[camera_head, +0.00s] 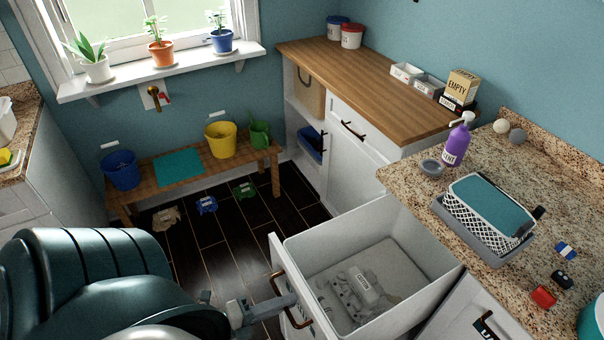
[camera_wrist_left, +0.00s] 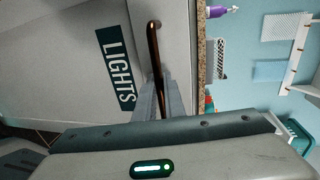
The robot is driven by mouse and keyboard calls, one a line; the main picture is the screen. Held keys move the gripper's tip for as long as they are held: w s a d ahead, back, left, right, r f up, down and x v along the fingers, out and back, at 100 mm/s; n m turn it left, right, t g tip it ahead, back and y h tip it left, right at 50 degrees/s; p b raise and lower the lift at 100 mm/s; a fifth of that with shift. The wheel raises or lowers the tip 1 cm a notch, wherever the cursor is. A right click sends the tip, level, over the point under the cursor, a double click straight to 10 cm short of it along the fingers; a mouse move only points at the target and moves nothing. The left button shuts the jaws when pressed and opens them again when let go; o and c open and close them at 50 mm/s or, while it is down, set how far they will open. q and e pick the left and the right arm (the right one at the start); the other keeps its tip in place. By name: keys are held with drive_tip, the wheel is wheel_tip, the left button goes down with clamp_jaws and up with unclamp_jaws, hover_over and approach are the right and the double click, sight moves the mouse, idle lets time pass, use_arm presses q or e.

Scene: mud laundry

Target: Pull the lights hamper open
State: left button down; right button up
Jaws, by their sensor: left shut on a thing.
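The lights hamper (camera_head: 405,222) is a white pull-out bin below the right counter. A bronze bar handle (camera_wrist_left: 154,52) is fixed to that front. My left gripper (camera_head: 290,301) is shut on this handle; its fingers (camera_wrist_left: 160,99) close around the bar in the wrist view. My right gripper is not in view.
A second white front with a dark handle (camera_head: 487,327) is right of the hamper. The granite counter (camera_head: 403,184) above holds a basket (camera_head: 487,215) and a purple bottle (camera_head: 456,146).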

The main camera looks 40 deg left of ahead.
use_arm(q)
drive_tip(key=shift+f+v, duration=0.25)
drive_tip(key=shift+v, duration=0.85)
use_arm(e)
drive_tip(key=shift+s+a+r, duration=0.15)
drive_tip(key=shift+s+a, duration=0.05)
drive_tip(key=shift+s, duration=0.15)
use_arm(q)
drive_tip(key=c, duration=1.8)
unclamp_jaws()
drive_tip(key=shift+c, duration=0.2)
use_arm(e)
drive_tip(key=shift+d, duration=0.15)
